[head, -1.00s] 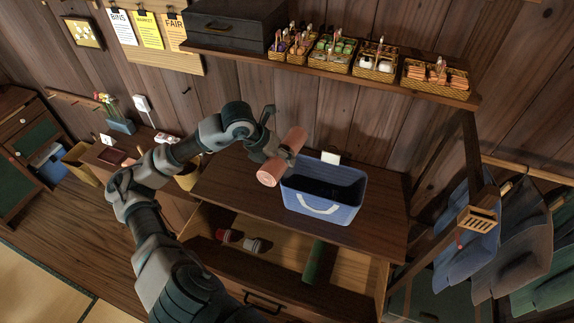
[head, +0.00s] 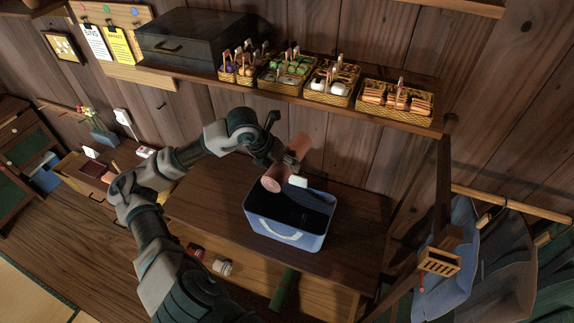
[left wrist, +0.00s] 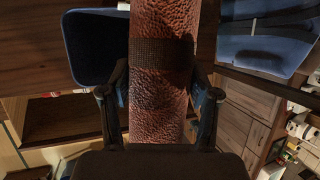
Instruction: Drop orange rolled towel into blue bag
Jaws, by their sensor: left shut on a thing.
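The orange rolled towel (head: 272,180) is a thick reddish-orange cylinder, tilted in the head view. My left gripper (head: 287,160) is shut around its middle. In the left wrist view the towel (left wrist: 160,110) stands lengthwise between the two fingers. The open-topped blue bag (head: 285,235) stands on the wooden counter, with a pale handle on its front and a dark inside. The towel's lower end overlaps the bag's back left rim in the picture; I cannot tell its height above it. My right gripper is not in view.
A wall shelf (head: 180,73) with a dark case (head: 200,45) and several small baskets (head: 395,100) is above the counter. A drawer below holds a green roll (head: 284,288) and jars (head: 222,267). The counter (head: 350,225) is clear right of the bag. Dark clothes hang at the right.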

